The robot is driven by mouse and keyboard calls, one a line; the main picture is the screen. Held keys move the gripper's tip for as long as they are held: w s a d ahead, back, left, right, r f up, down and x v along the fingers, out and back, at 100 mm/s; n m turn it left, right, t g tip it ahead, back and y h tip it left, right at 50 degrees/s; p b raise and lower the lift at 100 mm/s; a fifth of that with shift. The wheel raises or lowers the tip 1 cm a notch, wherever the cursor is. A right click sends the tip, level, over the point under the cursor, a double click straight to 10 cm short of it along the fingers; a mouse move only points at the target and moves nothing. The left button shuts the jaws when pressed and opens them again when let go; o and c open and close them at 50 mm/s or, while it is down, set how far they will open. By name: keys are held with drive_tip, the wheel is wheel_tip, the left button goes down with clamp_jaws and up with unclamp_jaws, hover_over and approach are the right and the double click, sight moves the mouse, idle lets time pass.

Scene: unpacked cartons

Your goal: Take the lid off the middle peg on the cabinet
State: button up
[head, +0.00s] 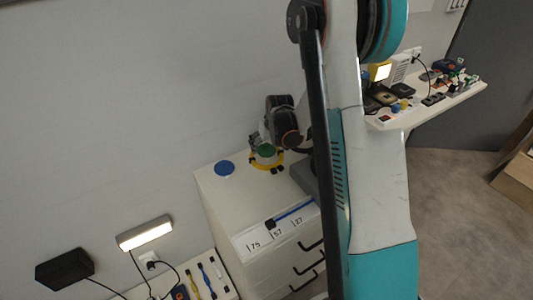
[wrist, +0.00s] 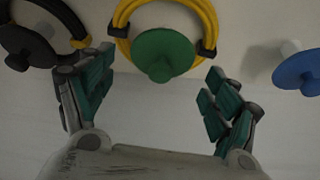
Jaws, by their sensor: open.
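The cabinet (head: 212,188) stands against the wall, and its top carries a row of pegs. A round green lid (wrist: 163,54) sits on the middle peg, with a coiled yellow cable (wrist: 196,14) around it; the lid also shows in the head view (head: 266,150), partly covered by my gripper. My gripper (wrist: 160,63) is open and empty, its two fingers to either side of the green lid and apart from it. The peg under the lid is hidden.
A blue lid (wrist: 299,72) covers the peg on one side; a black coil (wrist: 22,47) lies on the other. A blue-handled tool (head: 294,211) lies at the cabinet's front edge. A wall shelf (head: 412,117) with small items is at right.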

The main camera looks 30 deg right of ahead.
drive_tip(key=shift+x, duration=1.15)
drive_tip(key=shift+r, duration=0.1)
drive_tip(key=c, duration=0.8)
drive_tip(key=shift+r, duration=0.1)
